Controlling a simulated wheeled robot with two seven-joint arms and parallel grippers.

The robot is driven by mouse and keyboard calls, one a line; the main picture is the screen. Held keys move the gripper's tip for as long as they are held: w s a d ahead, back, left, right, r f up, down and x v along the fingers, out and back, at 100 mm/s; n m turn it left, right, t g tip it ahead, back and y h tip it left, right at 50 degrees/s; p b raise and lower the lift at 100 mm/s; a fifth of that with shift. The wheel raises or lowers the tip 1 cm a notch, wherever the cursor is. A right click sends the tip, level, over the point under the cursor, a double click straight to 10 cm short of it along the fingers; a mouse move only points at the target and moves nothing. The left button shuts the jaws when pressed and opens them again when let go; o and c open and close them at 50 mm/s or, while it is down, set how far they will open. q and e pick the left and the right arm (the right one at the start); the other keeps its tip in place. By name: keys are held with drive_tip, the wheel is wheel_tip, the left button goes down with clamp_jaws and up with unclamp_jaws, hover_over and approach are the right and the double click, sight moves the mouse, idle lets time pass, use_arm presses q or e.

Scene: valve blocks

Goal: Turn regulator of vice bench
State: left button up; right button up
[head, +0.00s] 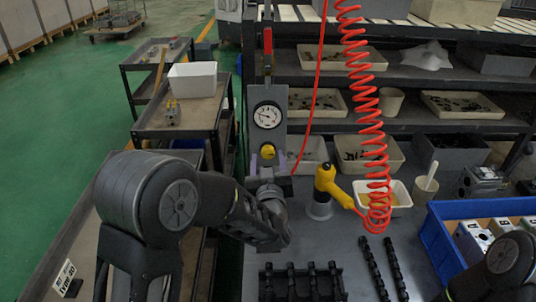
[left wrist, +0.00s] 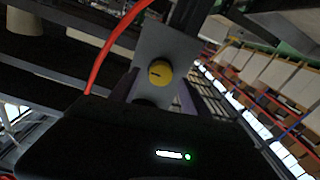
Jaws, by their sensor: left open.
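The regulator is a yellow knob (head: 268,152) on a grey upright panel (head: 283,100), below a round pressure gauge (head: 267,115). The knob also shows in the left wrist view (left wrist: 160,72), facing the camera with a dark mark on it. My left gripper (head: 267,162) is open and empty, with its two purple fingers spread just below and to either side of the knob. In the left wrist view the fingers (left wrist: 155,92) point toward the panel, one on each side of the knob's lower part. I cannot tell whether they touch it. My right gripper is not in view.
A red coiled hose (head: 365,100) hangs right of the panel, ending at a yellow air tool (head: 328,185). Shelf trays (head: 315,102) stand behind. Black valve parts (head: 300,282) lie in front on the bench. A blue crate (head: 445,245) is at right.

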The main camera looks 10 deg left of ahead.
use_arm(q)
drive_tip(key=shift+x, duration=0.85)
clamp_jaws()
